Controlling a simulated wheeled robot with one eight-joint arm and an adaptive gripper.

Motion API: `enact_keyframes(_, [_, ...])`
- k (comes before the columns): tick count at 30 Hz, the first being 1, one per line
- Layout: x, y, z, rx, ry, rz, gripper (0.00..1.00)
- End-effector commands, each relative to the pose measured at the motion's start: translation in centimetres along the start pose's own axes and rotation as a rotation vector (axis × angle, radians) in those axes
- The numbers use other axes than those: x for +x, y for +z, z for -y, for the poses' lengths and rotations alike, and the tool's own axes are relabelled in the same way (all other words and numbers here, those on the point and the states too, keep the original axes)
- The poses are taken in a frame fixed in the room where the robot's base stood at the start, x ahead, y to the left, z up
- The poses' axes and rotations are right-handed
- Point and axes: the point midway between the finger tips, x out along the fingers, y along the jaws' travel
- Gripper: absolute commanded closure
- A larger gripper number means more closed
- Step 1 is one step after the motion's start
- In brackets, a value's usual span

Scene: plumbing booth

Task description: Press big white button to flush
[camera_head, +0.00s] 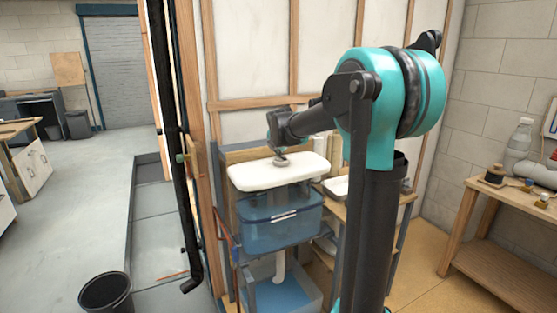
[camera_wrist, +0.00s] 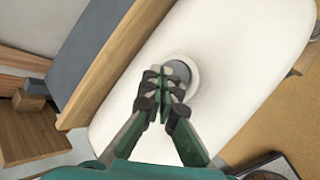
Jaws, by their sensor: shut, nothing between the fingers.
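The big round button (camera_wrist: 190,72) sits on top of the white tank lid (camera_wrist: 235,40), with a pale ring around a greyer centre. My gripper (camera_wrist: 160,78) is shut and empty, and its fingertips overlap the left part of the button in the wrist view. I cannot tell whether the tips touch it. In the head view the white lid (camera_head: 265,177) tops a clear blue tank (camera_head: 280,222), and the button (camera_head: 280,161) shows right below my gripper (camera_head: 279,150).
A wooden ledge (camera_wrist: 105,60) runs along the lid's edge in the wrist view. A workbench (camera_head: 520,200) with bottles stands at the right. A black pipe (camera_head: 180,180) runs down left of the tank. A dark bucket (camera_head: 106,293) stands on the floor. Open floor lies at the left.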

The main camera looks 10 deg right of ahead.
Motion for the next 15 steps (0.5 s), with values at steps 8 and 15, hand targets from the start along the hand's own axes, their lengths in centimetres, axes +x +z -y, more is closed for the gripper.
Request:
enact_keyframes(8, [0.23, -0.16, 0.16, 0.000, 0.000, 0.000, 1.00])
enact_keyframes(15, [0.42, -0.30, 0.29, 0.000, 0.000, 0.000, 1.00])
